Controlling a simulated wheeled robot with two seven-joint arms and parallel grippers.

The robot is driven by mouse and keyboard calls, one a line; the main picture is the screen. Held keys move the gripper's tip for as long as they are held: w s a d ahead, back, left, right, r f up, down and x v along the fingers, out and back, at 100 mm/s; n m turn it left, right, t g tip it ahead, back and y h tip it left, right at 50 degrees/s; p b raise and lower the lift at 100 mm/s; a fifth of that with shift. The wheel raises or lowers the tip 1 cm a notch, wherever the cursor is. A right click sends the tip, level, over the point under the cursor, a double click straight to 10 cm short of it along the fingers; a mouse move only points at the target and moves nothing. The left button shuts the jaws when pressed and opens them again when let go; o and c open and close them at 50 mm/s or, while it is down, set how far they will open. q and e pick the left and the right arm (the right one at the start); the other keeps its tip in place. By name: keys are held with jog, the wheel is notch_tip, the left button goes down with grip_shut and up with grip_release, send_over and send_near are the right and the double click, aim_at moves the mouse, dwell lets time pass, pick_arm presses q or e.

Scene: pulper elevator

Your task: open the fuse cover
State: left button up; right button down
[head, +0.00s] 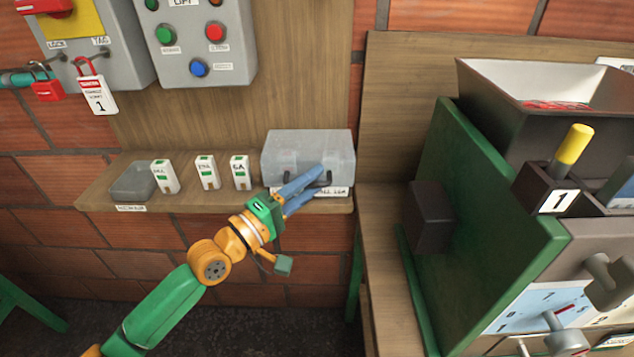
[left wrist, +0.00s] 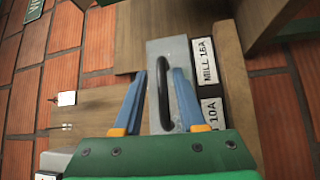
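The fuse cover (head: 312,146) is a clear grey box lid at the right end of the wall shelf, and it looks shut. It also shows in the left wrist view (left wrist: 179,52) with its black bar handle (left wrist: 161,85). My left gripper (head: 318,180) is at the front of the cover. In the left wrist view its two blue fingers (left wrist: 167,85) are apart, one on each side of the handle. I cannot tell whether either finger touches it. In the head view the fingers hide part of the handle. My right gripper is not in view.
Several white fuses (head: 206,173) and a grey tray (head: 133,182) stand on the shelf (head: 105,183) to the left. A button panel (head: 205,60) and lock box hang above. A green machine panel (head: 480,220) and hopper (head: 540,85) stand close on the right.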

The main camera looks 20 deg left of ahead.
pick_arm(q)
grip_shut()
dwell(1.2)
